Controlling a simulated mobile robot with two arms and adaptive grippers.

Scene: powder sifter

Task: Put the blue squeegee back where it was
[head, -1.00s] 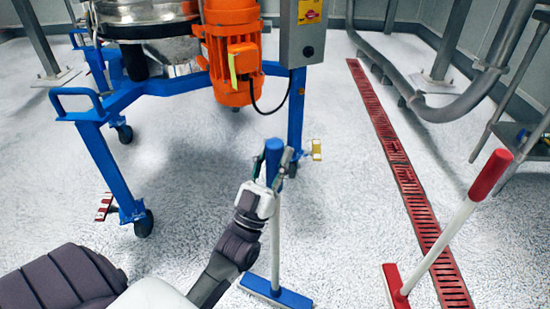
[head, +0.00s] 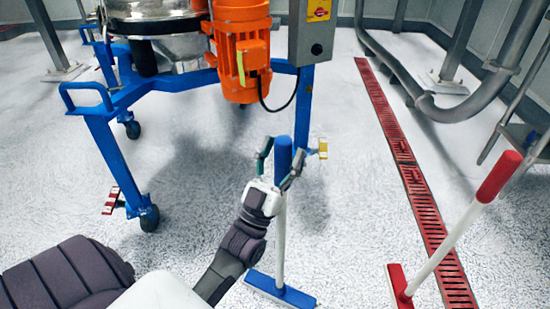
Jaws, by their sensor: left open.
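The blue squeegee (head: 281,238) stands upright on the floor in the head view, with a blue grip on top, a white pole and a blue head (head: 281,290) on the floor. My left gripper (head: 277,165) is open at the blue grip, with one finger on each side of it in the picture. I cannot tell whether the fingers touch the grip. My right gripper is not in view.
A red squeegee (head: 455,238) leans at the right. A red drain grate (head: 408,170) runs along the floor. The blue sifter frame (head: 104,150) on casters, with an orange motor (head: 240,55), stands behind. Pipes (head: 455,108) run at the back right. Pale floor lies open between.

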